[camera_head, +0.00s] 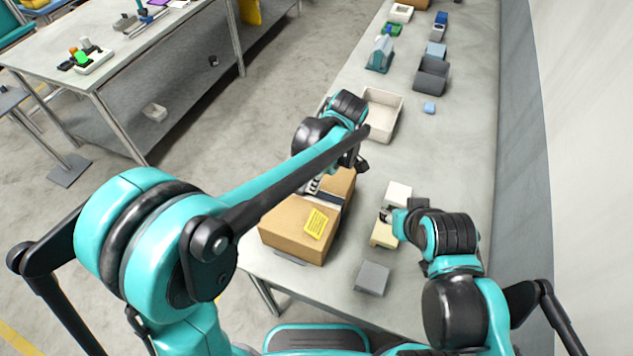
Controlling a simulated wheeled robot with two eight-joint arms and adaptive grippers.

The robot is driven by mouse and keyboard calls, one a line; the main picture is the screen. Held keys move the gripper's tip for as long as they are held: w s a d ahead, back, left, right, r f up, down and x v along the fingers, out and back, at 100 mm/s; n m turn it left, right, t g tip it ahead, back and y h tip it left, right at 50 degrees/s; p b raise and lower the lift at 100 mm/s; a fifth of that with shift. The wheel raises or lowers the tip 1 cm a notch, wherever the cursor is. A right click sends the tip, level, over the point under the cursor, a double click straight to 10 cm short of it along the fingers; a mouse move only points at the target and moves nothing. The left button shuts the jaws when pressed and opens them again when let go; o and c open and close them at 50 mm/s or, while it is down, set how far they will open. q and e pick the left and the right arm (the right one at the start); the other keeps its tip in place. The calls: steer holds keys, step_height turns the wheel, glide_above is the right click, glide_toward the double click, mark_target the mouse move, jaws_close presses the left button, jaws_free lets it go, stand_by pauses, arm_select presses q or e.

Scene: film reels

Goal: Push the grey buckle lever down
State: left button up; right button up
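A brown cardboard box (290,225) stands on the long grey table, with a yellow label (317,223) on it. A dark strap or band (330,199) crosses its top. I cannot make out a grey buckle lever; the box's far part is largely covered by my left arm and wrist. My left gripper (314,186) is over the box's far side, mostly hidden by the arm, so its opening and any contact are unclear. My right gripper (390,214) is to the right of the box, beside a white block (398,193) and a cream block (384,234); its fingers are too small to judge.
A grey block (372,278) lies near the table's front. A beige open bin (383,112) stands beyond my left wrist. A dark grey bin (431,75) and several small items sit farther along the table (455,150). A wall borders it on the right.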

arm_select(q)
steer(key=v, duration=0.8)
steer(key=a+f+p, duration=0.1)
steer(key=f+h+p, duration=0.1)
steer(key=w+a+f+g+h+p, duration=0.1)
steer(key=shift+w+a+f, duration=0.1)
steer(key=shift+a+f, duration=0.25)
step_height(320, 180, down, 7)
steer(key=shift+f+b, duration=0.25)
steer(key=shift+b, duration=0.45)
steer(key=shift+f, duration=0.45)
steer(key=shift+c, duration=0.3)
jaws_close()
